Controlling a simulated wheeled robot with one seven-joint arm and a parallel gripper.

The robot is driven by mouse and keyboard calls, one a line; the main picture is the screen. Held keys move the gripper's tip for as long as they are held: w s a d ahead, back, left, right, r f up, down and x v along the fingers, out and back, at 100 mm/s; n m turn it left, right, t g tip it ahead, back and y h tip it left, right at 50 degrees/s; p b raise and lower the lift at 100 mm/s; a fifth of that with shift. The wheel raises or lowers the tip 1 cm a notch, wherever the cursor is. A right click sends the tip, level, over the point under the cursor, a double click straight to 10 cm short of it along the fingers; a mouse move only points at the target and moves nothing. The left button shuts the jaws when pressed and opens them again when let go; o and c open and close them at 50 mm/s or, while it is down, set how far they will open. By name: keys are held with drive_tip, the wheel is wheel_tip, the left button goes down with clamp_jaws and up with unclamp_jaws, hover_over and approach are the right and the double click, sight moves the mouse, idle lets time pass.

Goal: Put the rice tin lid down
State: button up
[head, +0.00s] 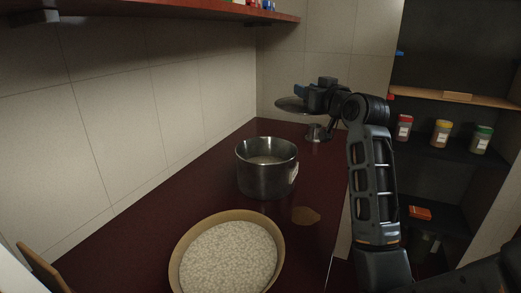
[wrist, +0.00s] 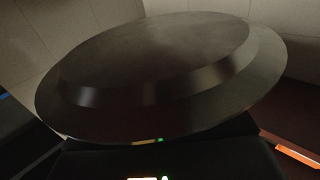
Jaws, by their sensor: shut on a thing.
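The rice tin lid (head: 295,104) is a round dark metal disc with a stepped rim. My gripper (head: 304,93) is shut on it and holds it up above the far end of the dark red counter (head: 213,180). In the wrist view the lid (wrist: 160,65) fills most of the picture, slightly tilted, and hides the fingertips. A steel pot (head: 263,178) with pale contents stands open on the counter, nearer than the lid. I cannot tell whether this pot is the rice tin.
A wide bowl of pale grains (head: 228,260) is at the front. A brown patch (head: 306,215) lies right of the pot. A small metal object (head: 318,133) stands below the lid. Shelves at right hold jars (head: 441,133).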

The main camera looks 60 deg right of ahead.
drive_tip(key=w+a+f, duration=0.7)
drive_tip(key=a+f, duration=0.2)
drive_tip(key=f, duration=0.1)
drive_tip(key=shift+a+f+p, duration=0.15)
drive_tip(key=shift+f+p, duration=0.2)
drive_tip(key=shift+p, duration=0.1)
drive_tip(key=shift+f, duration=0.1)
drive_tip(key=shift+f, duration=0.1)
drive_tip(key=o, duration=1.1)
drive_tip(key=shift+c, duration=0.2)
drive_tip(key=shift+b, duration=0.4)
